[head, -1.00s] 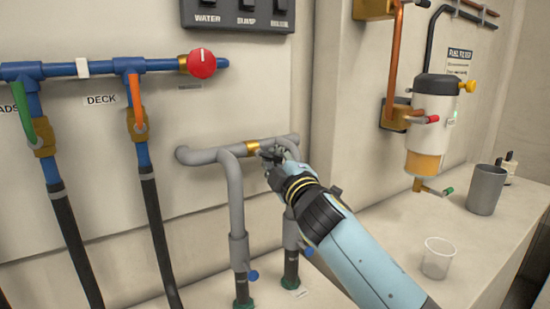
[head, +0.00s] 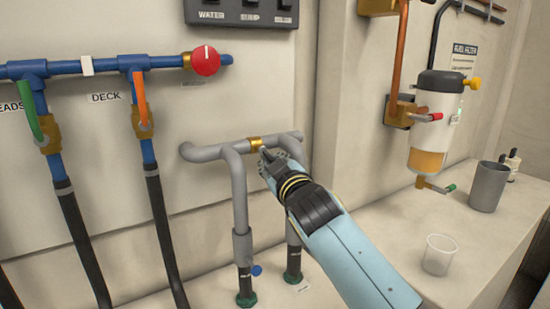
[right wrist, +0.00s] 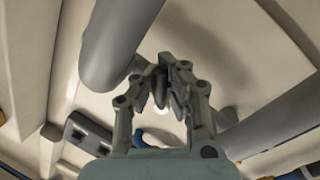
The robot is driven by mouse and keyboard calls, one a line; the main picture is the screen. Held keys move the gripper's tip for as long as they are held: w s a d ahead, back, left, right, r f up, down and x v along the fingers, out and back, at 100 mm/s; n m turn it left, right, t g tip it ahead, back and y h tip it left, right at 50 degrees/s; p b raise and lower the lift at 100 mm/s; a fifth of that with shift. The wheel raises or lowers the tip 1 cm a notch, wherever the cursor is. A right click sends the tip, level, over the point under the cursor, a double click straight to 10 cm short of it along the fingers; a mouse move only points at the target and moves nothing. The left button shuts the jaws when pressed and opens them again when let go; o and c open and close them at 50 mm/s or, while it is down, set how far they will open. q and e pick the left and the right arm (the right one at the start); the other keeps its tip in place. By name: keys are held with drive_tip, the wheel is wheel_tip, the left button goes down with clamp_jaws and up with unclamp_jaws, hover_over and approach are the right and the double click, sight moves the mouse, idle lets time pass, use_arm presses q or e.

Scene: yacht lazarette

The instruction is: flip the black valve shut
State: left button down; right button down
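No black valve handle can be made out for sure. A brass valve body (head: 256,144) sits in the grey crossbar pipe (head: 207,152), and my right gripper hides the area just right of and below it. My right gripper (head: 266,157) is at this pipe, its fingertips close to the brass body; contact cannot be told. In the right wrist view, my right gripper (right wrist: 170,85) has its dark fingertips together between two thick grey pipes (right wrist: 112,45), with nothing clearly visible between them. My left gripper is not in view.
Left on the wall are a green handle (head: 33,120), an orange handle (head: 139,98) and a red knob (head: 206,61) on blue pipes. A fuel filter (head: 433,115), grey cup (head: 487,187) and clear cup (head: 440,254) are right.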

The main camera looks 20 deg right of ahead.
drive_tip(key=m, duration=0.2)
drive_tip(key=a+m+g+p, duration=0.1)
drive_tip(key=shift+s+f, duration=0.1)
drive_tip(key=shift+f, duration=0.15)
drive_tip(key=shift+s+a+f+m+g+y+p, duration=0.2)
drive_tip(key=shift+m+p, duration=0.25)
drive_tip(key=shift+m, duration=0.4)
drive_tip(key=shift+w+a+r+m+g+y+p, duration=0.1)
drive_tip(key=shift+a+m+g+p, duration=0.2)
drive_tip(key=shift+m, duration=0.55)
drive_tip(key=shift+f, duration=0.15)
drive_tip(key=c, duration=1.5)
unclamp_jaws()
drive_tip(key=shift+s, duration=0.2)
drive_tip(key=shift+o, duration=0.9)
drive_tip(key=shift+w, duration=0.1)
drive_tip(key=s+r, duration=0.2)
drive_tip(key=s, duration=1)
drive_tip(key=shift+a, duration=0.4)
